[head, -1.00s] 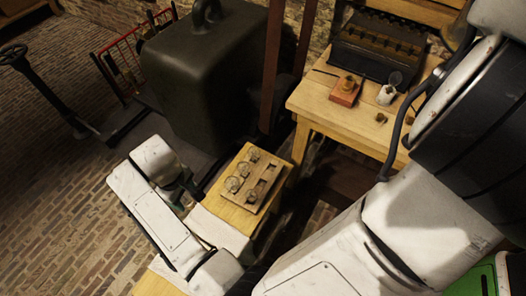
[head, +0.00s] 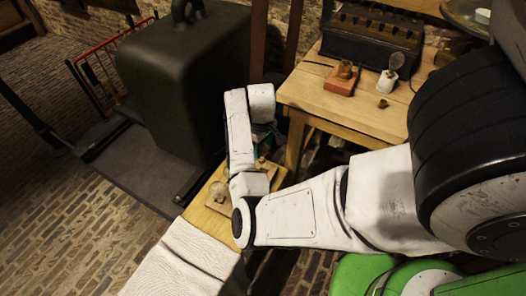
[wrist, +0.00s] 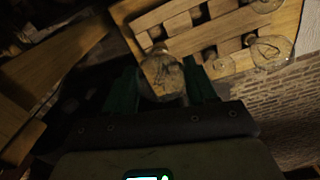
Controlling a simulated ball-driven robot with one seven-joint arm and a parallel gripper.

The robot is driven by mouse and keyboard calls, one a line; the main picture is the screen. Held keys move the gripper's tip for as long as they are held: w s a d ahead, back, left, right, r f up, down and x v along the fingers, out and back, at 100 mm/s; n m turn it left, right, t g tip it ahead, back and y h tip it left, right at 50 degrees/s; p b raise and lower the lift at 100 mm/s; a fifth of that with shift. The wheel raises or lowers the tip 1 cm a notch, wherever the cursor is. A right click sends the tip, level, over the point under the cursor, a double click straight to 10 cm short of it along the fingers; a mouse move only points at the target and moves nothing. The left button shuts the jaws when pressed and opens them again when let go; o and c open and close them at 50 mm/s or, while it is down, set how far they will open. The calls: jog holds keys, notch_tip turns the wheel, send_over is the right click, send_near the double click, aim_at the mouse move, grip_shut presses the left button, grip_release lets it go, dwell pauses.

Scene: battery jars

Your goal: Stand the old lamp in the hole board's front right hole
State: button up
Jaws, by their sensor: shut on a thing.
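My gripper (wrist: 160,74) shows in the wrist view with its green fingers closed on either side of a glass lamp, the old lamp (wrist: 163,78). The held lamp is at the near edge of the hole board (wrist: 182,44), its exact height above the wood unclear. The board is wooden with dark square openings. A glass lamp (wrist: 270,48) stands in it at the right, and another (wrist: 266,4) shows at the top edge. In the head view my arm covers most of the board and hides the held lamp; a standing lamp (head: 219,191) shows left of my arm.
A wooden table (head: 340,112) behind carries a dark battery case (head: 365,45), a brown block with a brass fitting (head: 342,80), a white jar (head: 386,84) and a small brass cup (head: 382,103). A large dark green case (head: 185,75) stands at the left.

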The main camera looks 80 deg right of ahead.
aim_at(263, 160)
jog(key=shift+s+d+f, duration=0.15)
jog(key=shift+d+f, duration=0.05)
jog(key=shift+f, duration=0.1)
notch_tip(263, 160, down, 4)
jog(key=b, duration=0.5)
jog(key=shift+f, duration=0.1)
jog(key=shift+s+p, duration=0.1)
jog(key=shift+p, duration=0.25)
jog(key=shift+a+f, duration=0.1)
jog(key=shift+f, duration=1.55)
dwell(1.5)
jog(key=o, duration=1.2)
jog(key=shift+o, duration=0.2)
jog(key=shift+r, duration=0.15)
notch_tip(263, 160, up, 11)
jog(key=shift+f+p, duration=0.2)
jog(key=shift+p, duration=0.95)
